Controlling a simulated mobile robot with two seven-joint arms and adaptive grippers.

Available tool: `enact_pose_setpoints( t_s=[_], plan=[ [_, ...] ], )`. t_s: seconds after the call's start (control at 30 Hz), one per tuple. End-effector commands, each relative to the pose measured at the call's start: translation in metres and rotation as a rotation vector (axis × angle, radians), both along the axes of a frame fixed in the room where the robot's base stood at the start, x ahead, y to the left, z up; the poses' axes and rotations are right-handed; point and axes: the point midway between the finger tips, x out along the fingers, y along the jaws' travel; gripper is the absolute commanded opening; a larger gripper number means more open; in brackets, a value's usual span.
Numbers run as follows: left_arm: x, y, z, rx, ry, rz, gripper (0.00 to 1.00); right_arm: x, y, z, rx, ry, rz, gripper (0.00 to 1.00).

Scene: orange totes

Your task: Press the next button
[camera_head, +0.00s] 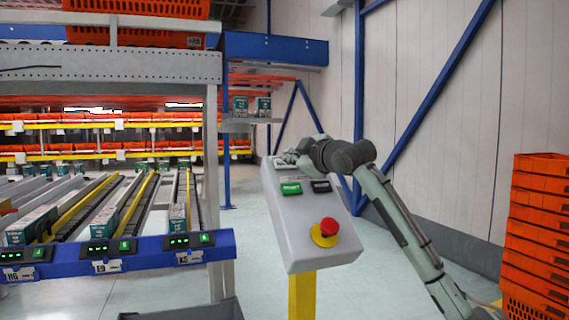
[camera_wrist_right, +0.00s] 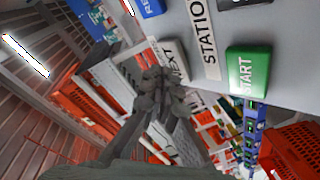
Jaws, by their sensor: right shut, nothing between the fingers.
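A grey control box (camera_head: 305,232) stands on a yellow post in the middle of the head view. In the right wrist view, a pale button (camera_wrist_right: 172,58) with partly hidden lettering ending in "EXT" sits beside the STATION label. My right gripper (camera_head: 290,158) is at the top of the box's sloped face, above the green button. It is shut and empty. In the wrist view its closed fingertips (camera_wrist_right: 160,82) overlap the lower edge of the pale button; I cannot tell whether they touch it. My left gripper is out of view.
A green START button (camera_wrist_right: 248,70), also in the head view (camera_head: 290,188), and a black button (camera_head: 320,186) are close by. A red emergency knob (camera_head: 326,228) sits lower down. Roller racks stand left; stacked orange totes (camera_head: 537,225) stand right.

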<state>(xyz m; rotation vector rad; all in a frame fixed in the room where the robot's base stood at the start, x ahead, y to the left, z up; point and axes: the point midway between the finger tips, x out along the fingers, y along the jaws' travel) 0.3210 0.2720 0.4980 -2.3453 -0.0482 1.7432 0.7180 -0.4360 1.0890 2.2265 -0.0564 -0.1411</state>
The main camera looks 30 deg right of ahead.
Motion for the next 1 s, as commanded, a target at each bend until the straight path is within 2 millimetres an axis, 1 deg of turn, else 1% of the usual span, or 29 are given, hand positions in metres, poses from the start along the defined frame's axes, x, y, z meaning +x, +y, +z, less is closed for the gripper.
enact_pose_setpoints(
  t_s=[1.0],
  plan=[
    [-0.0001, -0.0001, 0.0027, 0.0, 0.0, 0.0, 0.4, 0.0057, -0.0014, -0.0075, 0.0, 0.001, 0.0, 0.0]
  ],
)
